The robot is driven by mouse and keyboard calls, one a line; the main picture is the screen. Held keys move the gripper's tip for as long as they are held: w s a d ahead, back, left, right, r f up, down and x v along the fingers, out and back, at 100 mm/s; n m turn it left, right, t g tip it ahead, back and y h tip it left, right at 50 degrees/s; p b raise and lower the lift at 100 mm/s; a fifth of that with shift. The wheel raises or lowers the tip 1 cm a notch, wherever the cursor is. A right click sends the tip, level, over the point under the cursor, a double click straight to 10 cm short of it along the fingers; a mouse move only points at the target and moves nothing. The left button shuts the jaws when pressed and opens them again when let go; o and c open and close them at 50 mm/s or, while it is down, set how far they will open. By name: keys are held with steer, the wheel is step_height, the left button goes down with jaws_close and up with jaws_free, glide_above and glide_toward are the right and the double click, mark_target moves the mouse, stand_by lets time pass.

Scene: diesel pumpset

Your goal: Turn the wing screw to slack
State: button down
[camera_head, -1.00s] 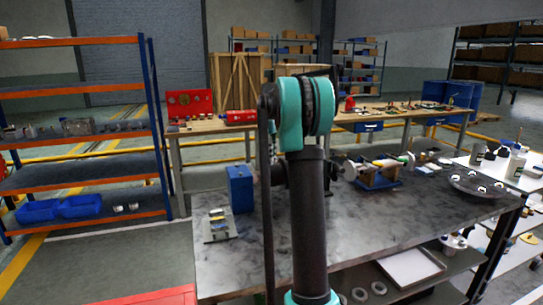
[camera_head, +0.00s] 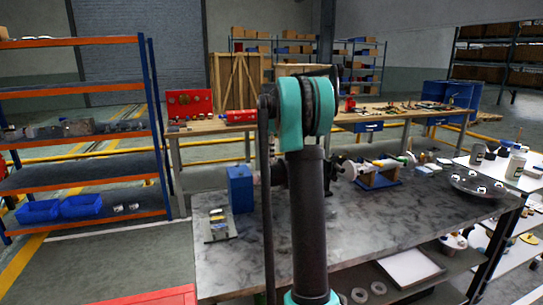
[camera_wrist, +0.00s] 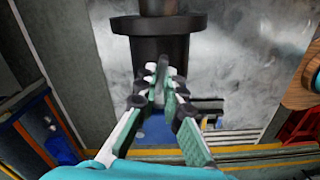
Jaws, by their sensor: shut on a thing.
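In the wrist view my gripper (camera_wrist: 163,78) is shut on the wing screw (camera_wrist: 162,68), a thin grey piece upright between the fingertips. The wing screw sits in front of a dark flanged cylinder (camera_wrist: 158,48). The fingers hide most of the wing screw, so its turn angle cannot be told. In the head view my own arm covers this spot, and neither the gripper nor the wing screw shows clearly there.
A grey marbled workbench (camera_head: 380,235) carries a blue box (camera_head: 240,188), a small tray of parts (camera_head: 219,225), a blue-based stand (camera_head: 379,175) and a round plate (camera_head: 476,187). A shelf rack (camera_head: 80,90) stands at left. The bench's front middle is clear.

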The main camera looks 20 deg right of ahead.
stand_by(0.3)
steer(key=c, duration=1.6)
jaws_free()
steer(key=shift+c, duration=0.2)
steer(key=shift+r, duration=0.1)
step_height(320, 180, up, 12)
